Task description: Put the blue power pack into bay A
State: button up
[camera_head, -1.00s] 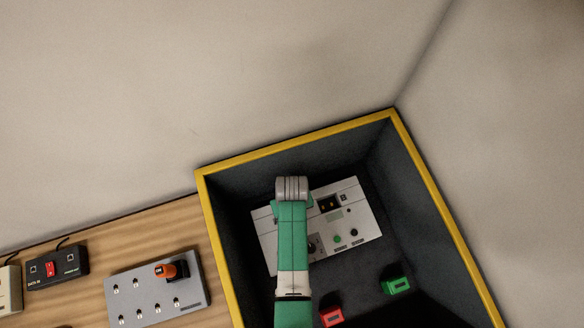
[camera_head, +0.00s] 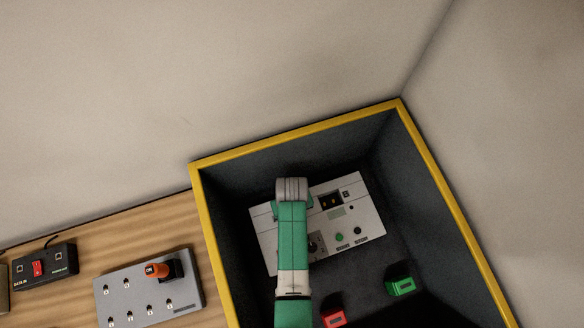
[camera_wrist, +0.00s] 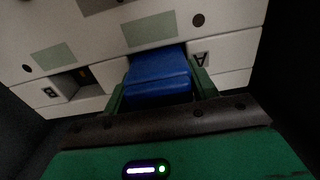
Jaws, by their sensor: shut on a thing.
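The blue power pack (camera_wrist: 158,78) is between the green fingers of my gripper (camera_wrist: 160,88) in the wrist view. My gripper is shut on it. The pack is right at the pale panel (camera_wrist: 230,48), beside the label "A" (camera_wrist: 200,60), and covers the opening there. Its far end is hidden, so I cannot tell how far it is inside bay A. In the head view my arm hides the pack, the fingers and part of the panel (camera_head: 366,205).
Bay B (camera_wrist: 76,84) is a dark opening at left in the wrist view. The panel is inside a dark bin with a yellow rim (camera_head: 300,130). A green block (camera_head: 401,286) and a red block (camera_head: 334,318) are on its floor. A grey switch plate (camera_head: 130,290) is outside, left.

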jog(key=o, duration=1.3)
notch_tip(320, 180, up, 8)
jog(key=p, duration=0.3)
